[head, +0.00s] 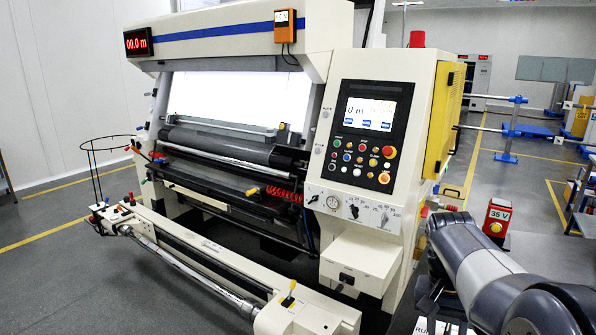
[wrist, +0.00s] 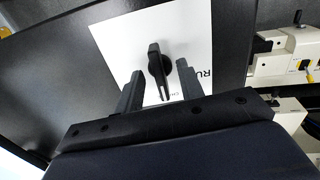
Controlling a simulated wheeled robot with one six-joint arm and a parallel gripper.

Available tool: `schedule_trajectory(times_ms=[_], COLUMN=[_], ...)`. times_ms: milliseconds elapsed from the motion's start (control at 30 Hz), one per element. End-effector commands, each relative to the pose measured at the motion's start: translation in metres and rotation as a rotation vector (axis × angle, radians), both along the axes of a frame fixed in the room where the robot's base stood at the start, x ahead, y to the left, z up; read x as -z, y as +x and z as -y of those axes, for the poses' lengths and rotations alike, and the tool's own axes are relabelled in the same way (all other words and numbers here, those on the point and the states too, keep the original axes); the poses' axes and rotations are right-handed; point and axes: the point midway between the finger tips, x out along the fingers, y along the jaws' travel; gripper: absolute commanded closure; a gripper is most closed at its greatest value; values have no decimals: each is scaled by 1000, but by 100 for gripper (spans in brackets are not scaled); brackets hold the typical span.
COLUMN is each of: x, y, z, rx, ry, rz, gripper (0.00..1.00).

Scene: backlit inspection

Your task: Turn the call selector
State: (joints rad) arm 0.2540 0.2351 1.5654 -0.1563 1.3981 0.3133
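The selector knob (wrist: 158,60) is a black pointer-shaped handle on a white plate (wrist: 120,38) with partly visible black lettering, seen in the wrist view. Its narrow end points down in that picture, toward my gripper's palm. My gripper (wrist: 157,76) is open, with one dark finger at the left of the knob and one at the right, and gaps show on both sides. I cannot tell how deep the fingers reach. In the head view my gripper (head: 437,297) is at the bottom right, above a partly visible white plate (head: 426,326); the knob is hidden there.
A cream inspection machine (head: 345,215) with a button panel (head: 367,140) stands left of my arm. A red box marked 35 V (head: 498,218) is just beyond my arm. A dark panel (wrist: 60,60) surrounds the white plate. Open grey floor lies at the left.

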Motion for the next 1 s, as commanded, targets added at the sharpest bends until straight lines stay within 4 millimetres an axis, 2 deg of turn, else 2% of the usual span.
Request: schedule_trajectory(times_ms=[800, 1000], x=[-64, -69], y=[6, 6], z=[-8, -9], rx=[-1, 0], ry=[0, 1], rz=[0, -1], gripper=[64, 64])
